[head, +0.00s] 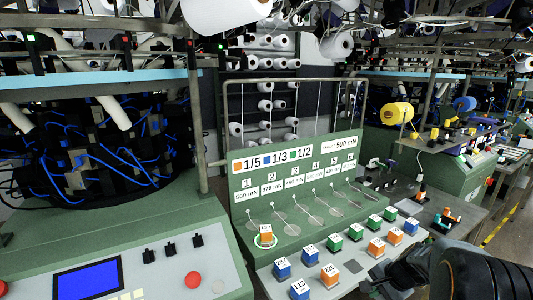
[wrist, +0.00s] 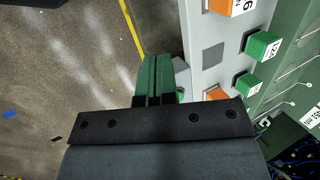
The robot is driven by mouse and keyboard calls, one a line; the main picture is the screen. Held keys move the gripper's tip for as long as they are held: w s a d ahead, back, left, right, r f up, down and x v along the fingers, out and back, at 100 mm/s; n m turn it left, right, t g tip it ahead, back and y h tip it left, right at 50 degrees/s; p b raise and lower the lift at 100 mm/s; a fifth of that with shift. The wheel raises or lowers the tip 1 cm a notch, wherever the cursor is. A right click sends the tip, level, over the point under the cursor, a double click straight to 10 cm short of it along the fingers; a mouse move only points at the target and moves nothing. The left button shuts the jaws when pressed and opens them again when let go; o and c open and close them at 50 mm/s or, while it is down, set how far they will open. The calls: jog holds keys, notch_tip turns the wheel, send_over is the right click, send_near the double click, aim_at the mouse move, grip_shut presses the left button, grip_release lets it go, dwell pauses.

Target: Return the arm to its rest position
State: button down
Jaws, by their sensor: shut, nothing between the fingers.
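My gripper (wrist: 157,62) shows in the wrist view as two green fingers closed together with nothing between them. It points down over the floor beside the grey shelf edge of the green test stand. In the head view the dark links of my arm fill the lower right corner, to the right of the coloured blocks. The fingertips cannot be made out there.
A green stand (head: 290,185) with a numbered board (head: 296,160) has a light shelf with orange, blue and green blocks. An orange block (head: 376,247) sits near my arm. A machine panel with a blue screen (head: 88,281) is at left.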

jog(key=s+a+r+n+h, duration=0.3)
jog(key=s+a+r+n, duration=0.7)
jog(key=s+a+n, duration=0.2)
jog(key=shift+s+a+r+n, duration=0.35)
jog(key=shift+s+a, duration=0.4)
jog(key=shift+a, duration=0.4)
jog(key=c, duration=1.8)
grip_release()
